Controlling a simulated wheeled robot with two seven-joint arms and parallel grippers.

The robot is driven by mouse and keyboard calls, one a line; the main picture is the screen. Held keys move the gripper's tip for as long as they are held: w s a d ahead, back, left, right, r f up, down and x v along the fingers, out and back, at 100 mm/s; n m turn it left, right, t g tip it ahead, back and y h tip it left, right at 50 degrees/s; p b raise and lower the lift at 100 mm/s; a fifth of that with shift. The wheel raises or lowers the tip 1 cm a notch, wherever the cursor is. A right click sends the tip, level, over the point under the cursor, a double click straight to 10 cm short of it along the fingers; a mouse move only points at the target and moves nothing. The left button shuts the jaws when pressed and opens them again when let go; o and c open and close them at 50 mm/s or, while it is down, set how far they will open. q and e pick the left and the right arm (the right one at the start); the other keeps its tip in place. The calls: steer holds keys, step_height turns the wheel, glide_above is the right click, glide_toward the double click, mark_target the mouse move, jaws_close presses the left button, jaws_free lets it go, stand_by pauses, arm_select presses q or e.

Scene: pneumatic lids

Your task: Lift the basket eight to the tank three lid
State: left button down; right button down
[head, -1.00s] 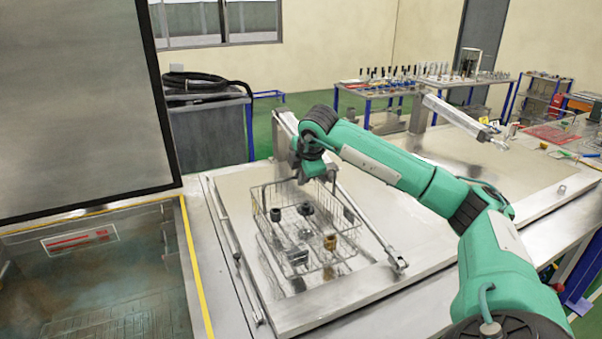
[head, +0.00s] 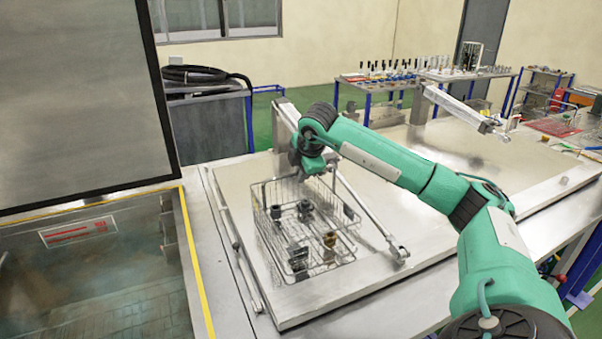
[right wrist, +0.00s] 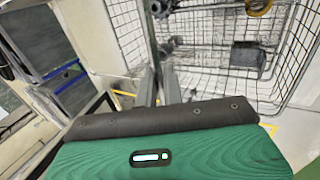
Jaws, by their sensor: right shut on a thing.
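The wire basket (head: 345,243) holds several small dark and brass-coloured parts. It is over the grey metal lid (head: 378,290), very low; I cannot tell whether its bottom touches the lid. My right gripper (head: 302,178) is at the far left part of the basket's rim, shut on the basket. In the right wrist view, the two fingers (right wrist: 160,84) are close together beside the basket's wire wall (right wrist: 292,62), with parts inside it. The exact grip point is partly hidden by the hand. No tank or basket number is readable. My left gripper is not in view.
An open tank (head: 95,275) with liquid and a raised dark lid (head: 80,100) is at the left. Thin metal rods (head: 365,212) slant beside the basket. Another closed lid (head: 470,165) lies to the right. Tables with tools stand behind.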

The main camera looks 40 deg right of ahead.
steer(key=shift+f+b, duration=0.35)
steer(key=shift+b, duration=0.1)
stand_by(0.4)
steer(key=c, duration=1.5)
jaws_free()
steer(key=shift+o, duration=0.2)
steer(key=shift+s+a+f, duration=0.1)
steer(key=shift+f, duration=0.1)
steer(key=w+d+r+p+v, duration=0.1)
steer(key=w+p+v, duration=0.1)
steer(key=v, duration=1)
steer(key=w+r+p+v, duration=0.2)
steer(key=p+v, duration=0.3)
steer(key=v, duration=0.7)
steer(key=shift+w+d+r, duration=0.3)
steer(key=shift+w+d, duration=0.05)
steer(key=shift+w, duration=0.05)
